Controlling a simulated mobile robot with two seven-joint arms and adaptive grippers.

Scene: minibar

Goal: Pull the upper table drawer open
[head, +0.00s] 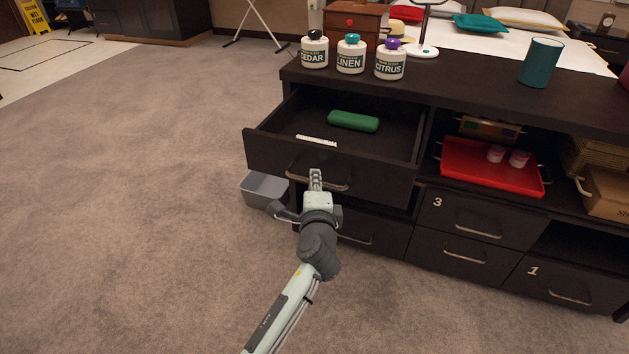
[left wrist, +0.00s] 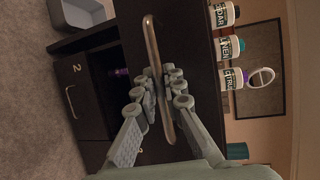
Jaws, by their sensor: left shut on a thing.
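The upper table drawer (head: 270,152) is pulled well out of the dark cabinet. Inside it lie a green case (head: 353,121) and a white strip-like item (head: 316,141). My left gripper (head: 315,180) is at the curved metal handle (head: 335,186) on the drawer's front. In the left wrist view the fingers (left wrist: 160,90) are closed around the handle bar (left wrist: 152,50). The fingertips partly hide the handle's middle. My right gripper is in neither view.
Cedar (head: 315,52), linen (head: 351,57) and citrus (head: 390,64) bottles and a teal cup (head: 540,62) stand on the cabinet top. A grey bin (head: 262,190) is on the floor below the drawer. A red tray (head: 490,178) sits on the shelf to the right. Carpet at left is clear.

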